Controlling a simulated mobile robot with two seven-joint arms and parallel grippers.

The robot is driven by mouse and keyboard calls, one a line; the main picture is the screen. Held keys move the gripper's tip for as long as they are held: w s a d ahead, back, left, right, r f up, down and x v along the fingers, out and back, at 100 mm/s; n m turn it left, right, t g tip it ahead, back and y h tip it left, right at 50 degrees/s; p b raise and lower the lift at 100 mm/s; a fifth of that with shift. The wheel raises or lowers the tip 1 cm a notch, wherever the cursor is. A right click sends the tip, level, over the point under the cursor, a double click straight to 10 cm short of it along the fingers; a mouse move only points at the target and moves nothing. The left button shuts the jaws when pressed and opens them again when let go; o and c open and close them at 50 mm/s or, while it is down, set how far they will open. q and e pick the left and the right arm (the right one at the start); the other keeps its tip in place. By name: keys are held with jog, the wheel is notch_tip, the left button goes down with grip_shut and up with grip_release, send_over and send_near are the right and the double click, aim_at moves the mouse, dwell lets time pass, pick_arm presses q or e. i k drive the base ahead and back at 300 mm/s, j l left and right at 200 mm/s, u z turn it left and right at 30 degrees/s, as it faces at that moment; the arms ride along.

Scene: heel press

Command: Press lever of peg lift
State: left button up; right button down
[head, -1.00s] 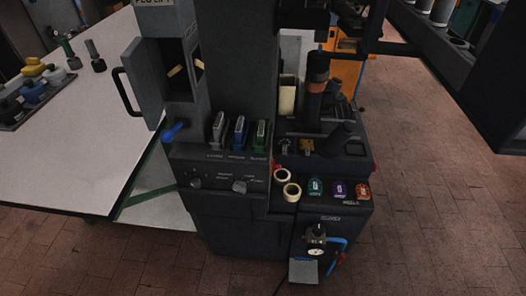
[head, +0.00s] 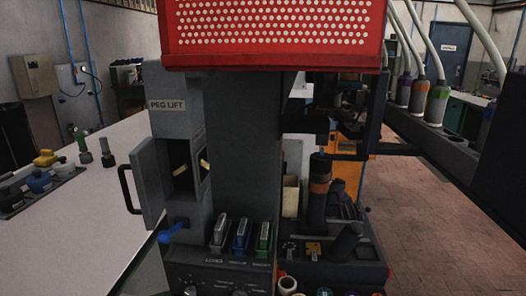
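The peg lift (head: 178,125) is a grey upright housing with a "PEG LIFT" label, at the left of the dark machine. Its door (head: 150,180) with a black handle stands open to the left, and pale yellow pieces show inside the opening. A lever with a blue knob (head: 167,237) sticks out to the left below the opening. Neither of my grippers shows in the head view, and nothing visible touches the lever.
A row of silver, blue and green levers (head: 241,235) stands right of the blue knob. A white table (head: 75,240) lies at the left with a tray of coloured knobs. A red perforated guard (head: 275,32) hangs above. Brick floor (head: 420,215) is clear at the right.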

aim_at(163, 237)
jog(key=j, duration=0.85)
jog(key=k+j+z, duration=0.15)
jog(key=j, duration=0.75)
